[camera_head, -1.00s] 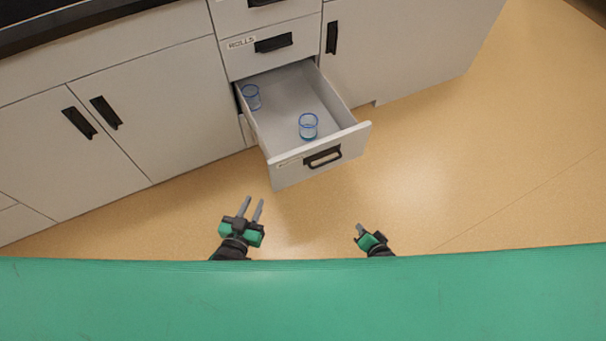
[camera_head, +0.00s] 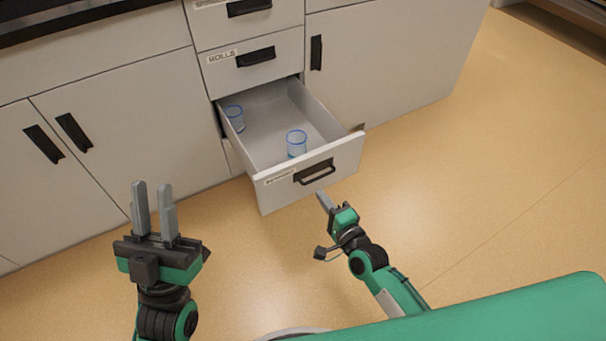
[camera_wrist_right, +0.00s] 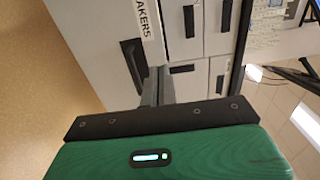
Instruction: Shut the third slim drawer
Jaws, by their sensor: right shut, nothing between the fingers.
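The third slim drawer (camera_head: 315,173) stands pulled out below the drawer labelled ROLLS (camera_head: 255,62). It has a grey front with a black handle and holds two blue-rimmed clear beakers, one at the back left (camera_head: 235,118) and one near the front (camera_head: 297,143). My right gripper (camera_head: 321,196) is shut and empty, just in front of the drawer front and below its handle; touching or apart I cannot tell. In the right wrist view its fingers (camera_wrist_right: 155,88) point at the labelled drawer front (camera_wrist_right: 105,40). My left gripper (camera_head: 153,200) is open and empty, left of the drawer.
Closed cupboard doors (camera_head: 120,120) stand left of the drawer column, and another cupboard door (camera_head: 390,60) stands to the right. The tan floor (camera_head: 470,200) is clear on the right. A dark worktop edge (camera_head: 70,20) runs at the top left.

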